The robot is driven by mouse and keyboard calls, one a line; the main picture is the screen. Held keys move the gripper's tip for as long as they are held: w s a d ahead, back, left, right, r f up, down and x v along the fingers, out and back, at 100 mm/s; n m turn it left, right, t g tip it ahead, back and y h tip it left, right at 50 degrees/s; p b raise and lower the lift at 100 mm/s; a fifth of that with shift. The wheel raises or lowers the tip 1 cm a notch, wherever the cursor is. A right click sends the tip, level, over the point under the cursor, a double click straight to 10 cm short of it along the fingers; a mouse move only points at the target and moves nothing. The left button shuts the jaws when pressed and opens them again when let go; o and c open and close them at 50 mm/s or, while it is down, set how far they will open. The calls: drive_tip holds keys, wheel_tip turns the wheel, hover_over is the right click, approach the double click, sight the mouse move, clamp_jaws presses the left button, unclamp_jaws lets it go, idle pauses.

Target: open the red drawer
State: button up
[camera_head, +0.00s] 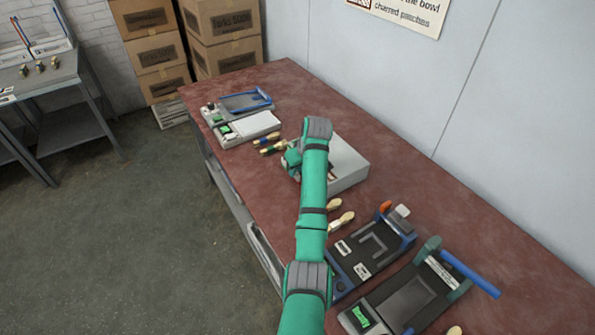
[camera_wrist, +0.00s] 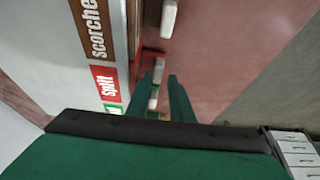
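The drawer box (camera_head: 346,166) is a pale grey unit on the table. My gripper (camera_head: 291,160) is at its front left side and, with my arm, hides most of the drawer fronts in the head view. In the wrist view the box carries a brown "scorched" label, a red "split" label (camera_wrist: 105,83) and a green one. The red drawer (camera_wrist: 142,62) shows as a narrow red edge with a pale handle (camera_wrist: 158,64). My gripper (camera_wrist: 160,80) has its two green fingers apart, with the red drawer's handle at the gap between the tips. Contact cannot be told.
Another pale handle (camera_wrist: 168,18) is on the brown drawer, beside the red one. Wooden spoons (camera_head: 341,220) lie near the box. Dark press fixtures (camera_head: 372,248) stand at the right front, and a grey device (camera_head: 240,115) stands behind. The floor at left is clear.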

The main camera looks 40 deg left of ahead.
drive_tip(key=shift+a+f, duration=0.1)
drive_tip(key=shift+f, duration=0.35)
drive_tip(key=shift+w+d+f, duration=0.25)
drive_tip(key=shift+w+f, duration=0.05)
drive_tip(key=shift+s, duration=0.1)
drive_tip(key=shift+c, duration=0.3)
drive_tip(key=shift+a, duration=0.1)
clamp_jaws()
